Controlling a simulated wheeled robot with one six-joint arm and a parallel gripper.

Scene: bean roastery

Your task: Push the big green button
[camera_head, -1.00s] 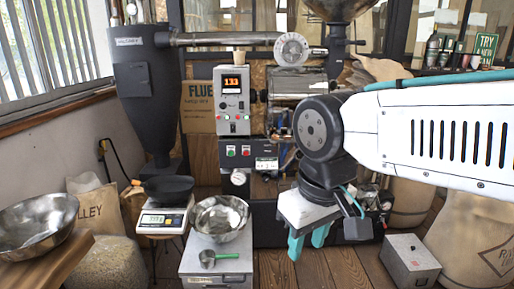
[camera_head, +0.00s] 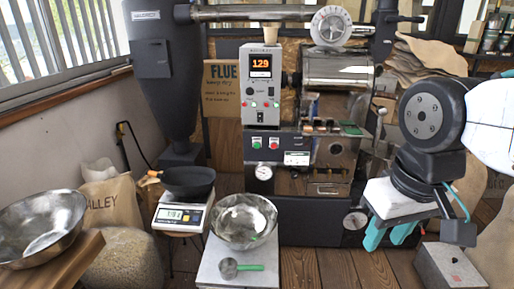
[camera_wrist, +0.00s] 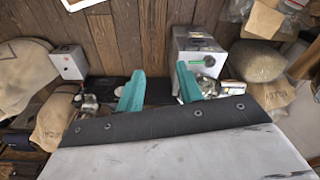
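A green button (camera_head: 256,143) sits on the dark lower panel of the roaster (camera_head: 325,130), left of a red button (camera_head: 274,143). It looks unpressed, though it is small in the picture. Smaller lit buttons sit above on the grey control box (camera_head: 261,88). My gripper (camera_head: 388,237) hangs to the right of and below the green button, well apart from it, with its teal fingers pointing down. The fingers are spread and empty, which also shows in the wrist view (camera_wrist: 160,82). The green button is not seen in the wrist view.
A grey box (camera_head: 450,266) is on the floor at right. Wooden floor shows between.

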